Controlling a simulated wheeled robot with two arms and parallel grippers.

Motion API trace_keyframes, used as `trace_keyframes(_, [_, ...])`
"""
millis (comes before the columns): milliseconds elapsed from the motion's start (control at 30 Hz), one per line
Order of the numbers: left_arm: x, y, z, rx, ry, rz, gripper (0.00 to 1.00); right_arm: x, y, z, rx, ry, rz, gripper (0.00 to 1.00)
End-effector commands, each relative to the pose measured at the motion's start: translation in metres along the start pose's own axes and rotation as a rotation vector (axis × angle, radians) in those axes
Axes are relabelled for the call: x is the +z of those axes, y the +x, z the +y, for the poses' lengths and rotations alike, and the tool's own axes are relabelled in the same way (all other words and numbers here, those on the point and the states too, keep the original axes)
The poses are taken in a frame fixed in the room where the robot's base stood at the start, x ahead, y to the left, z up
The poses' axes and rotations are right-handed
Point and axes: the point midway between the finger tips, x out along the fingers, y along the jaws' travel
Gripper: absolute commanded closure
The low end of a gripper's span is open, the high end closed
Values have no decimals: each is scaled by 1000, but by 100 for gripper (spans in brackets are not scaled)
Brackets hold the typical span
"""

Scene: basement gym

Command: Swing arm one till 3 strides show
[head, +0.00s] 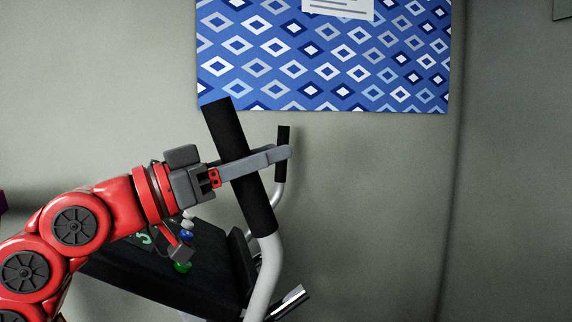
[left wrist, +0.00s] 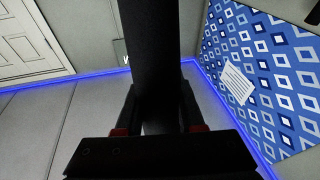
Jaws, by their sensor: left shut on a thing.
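A swing arm with a black grip (head: 228,130) rises on a silver tube, tilted with its top to the left. My left gripper (head: 272,157) is shut around this black grip, at its middle. In the left wrist view the dark grip (left wrist: 150,35) runs up between my fingers (left wrist: 160,112). A second, slimmer black handle (head: 283,150) on a curved silver tube stands behind and to the right. A dark console (head: 165,275) lies below my arm. It has a pale green mark, partly hidden, and I cannot read a count there. My right gripper is not in view.
A blue diamond-patterned panel (head: 325,75) with a white paper (head: 338,8) hangs on the grey wall behind. White, blue and green round items (head: 182,267) sit by the console. The right side is bare wall. The left wrist view shows a white door (left wrist: 28,40).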

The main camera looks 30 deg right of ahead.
Motion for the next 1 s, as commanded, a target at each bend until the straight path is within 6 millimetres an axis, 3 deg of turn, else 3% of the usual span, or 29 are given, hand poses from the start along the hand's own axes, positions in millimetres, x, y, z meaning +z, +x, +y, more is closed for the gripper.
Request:
trace_keyframes(167, [3,1,0,2,0,-8,100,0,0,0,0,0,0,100])
trace_keyframes(200, [3,1,0,3,-1,-8,59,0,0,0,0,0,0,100])
trace_keyframes(367, [4,2,1,4,-1,-9,33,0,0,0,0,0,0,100])
trace_keyframes(833, [3,0,1,4,-1,-8,33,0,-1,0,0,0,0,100])
trace_keyframes(1000, [5,-22,0,0,1,-7,33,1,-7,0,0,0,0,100])
